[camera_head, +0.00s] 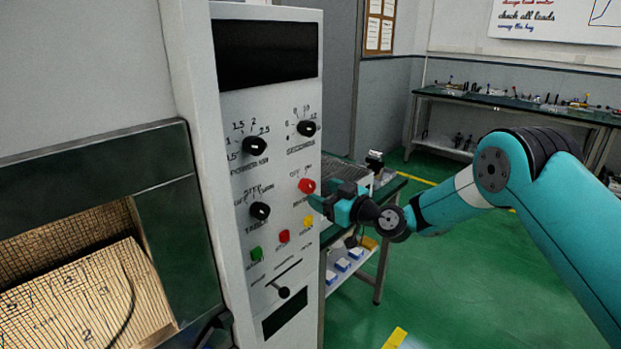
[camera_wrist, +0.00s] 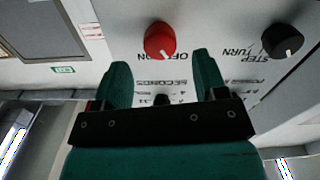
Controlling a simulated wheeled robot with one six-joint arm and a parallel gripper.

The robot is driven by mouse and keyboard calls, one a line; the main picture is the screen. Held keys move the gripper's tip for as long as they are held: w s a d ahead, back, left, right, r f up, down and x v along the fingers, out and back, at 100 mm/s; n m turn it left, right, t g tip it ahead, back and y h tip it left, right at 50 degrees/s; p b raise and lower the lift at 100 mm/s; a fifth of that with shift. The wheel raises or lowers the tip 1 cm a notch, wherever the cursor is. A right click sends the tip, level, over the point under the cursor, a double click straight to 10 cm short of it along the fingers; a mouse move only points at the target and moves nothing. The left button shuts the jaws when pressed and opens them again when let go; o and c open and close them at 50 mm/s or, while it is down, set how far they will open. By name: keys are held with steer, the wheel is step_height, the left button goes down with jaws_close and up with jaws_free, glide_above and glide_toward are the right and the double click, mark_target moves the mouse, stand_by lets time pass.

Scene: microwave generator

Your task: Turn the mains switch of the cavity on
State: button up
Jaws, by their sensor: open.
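The red mains knob (camera_head: 307,185) is on the right side of the cavity's white control panel (camera_head: 232,185). In the wrist view the red knob (camera_wrist: 160,40) has OFF and ON lettering beside it and a small white mark on its edge. I cannot tell surely which word the mark points to. My gripper (camera_head: 317,203) is just to the right of and below the knob in the head view. In the wrist view my gripper (camera_wrist: 161,72) has its two green fingers spread apart and empty, with the knob beyond the fingertips, apart from them.
A black knob (camera_head: 260,211) and another black knob (camera_head: 307,128) share the panel. Green (camera_head: 257,254), red (camera_head: 284,237) and yellow (camera_head: 307,222) buttons and a slider lever (camera_head: 284,292) sit below. A green-topped bench (camera_head: 390,190) stands behind my gripper.

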mark_target(312, 189)
steer(key=shift+p+x, duration=0.65)
steer(key=shift+x, duration=2)
steer(key=shift+c, duration=0.5)
steer(key=c, duration=0.8)
steer(key=shift+f, duration=0.1)
steer(key=shift+c, duration=0.2)
